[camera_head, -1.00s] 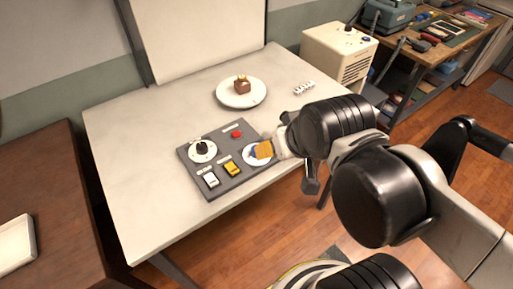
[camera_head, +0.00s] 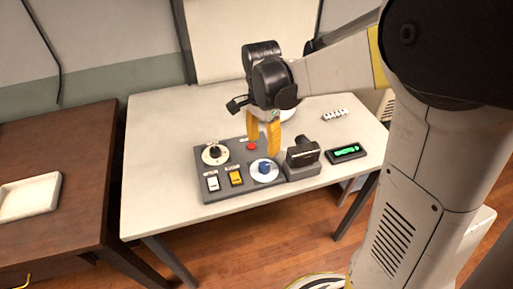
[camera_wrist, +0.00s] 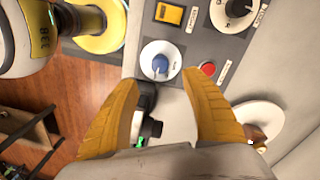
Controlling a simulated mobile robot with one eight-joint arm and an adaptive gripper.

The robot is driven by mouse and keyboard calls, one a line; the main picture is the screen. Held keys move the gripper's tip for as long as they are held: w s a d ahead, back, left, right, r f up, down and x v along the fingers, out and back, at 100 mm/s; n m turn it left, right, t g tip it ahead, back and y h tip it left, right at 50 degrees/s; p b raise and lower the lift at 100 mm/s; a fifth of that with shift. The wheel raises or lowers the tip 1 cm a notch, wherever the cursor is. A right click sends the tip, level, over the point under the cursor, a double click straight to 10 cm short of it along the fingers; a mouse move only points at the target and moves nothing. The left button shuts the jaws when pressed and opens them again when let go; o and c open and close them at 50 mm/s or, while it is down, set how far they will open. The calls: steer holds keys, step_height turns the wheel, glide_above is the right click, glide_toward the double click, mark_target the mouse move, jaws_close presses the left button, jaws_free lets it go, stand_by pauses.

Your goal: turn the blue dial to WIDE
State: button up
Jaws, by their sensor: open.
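The blue dial (camera_head: 265,168) sits on a white disc at the front right of the grey control panel (camera_head: 222,193). It also shows in the wrist view (camera_wrist: 160,66), between and beyond my fingertips. My gripper (camera_head: 263,147) is open and empty, with its yellow fingers pointing down over the right part of the panel. In the wrist view the two fingers (camera_wrist: 160,80) stand apart on either side of the dial's line, without visible contact. The dial's markings are too small to read, so I cannot tell its setting.
The panel also bears a black dial (camera_head: 213,152), a red button (camera_head: 251,146), a white switch (camera_head: 212,184) and a yellow switch (camera_head: 235,177). A dark camera-like device (camera_head: 302,152) and a green-lit display (camera_head: 346,152) stand to the right. The plate (camera_wrist: 262,116) lies behind my gripper.

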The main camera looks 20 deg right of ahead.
mark_target(263, 165)
steer(key=f+b, duration=0.1)
steer(key=f, duration=0.2)
steer(key=f+b, duration=0.1)
steer(key=f, duration=0.3)
steer(key=f+b, duration=0.2)
steer(key=f, duration=0.1)
steer(key=shift+s+f, duration=0.15)
steer(key=shift+s, duration=0.1)
steer(key=c, duration=1.2)
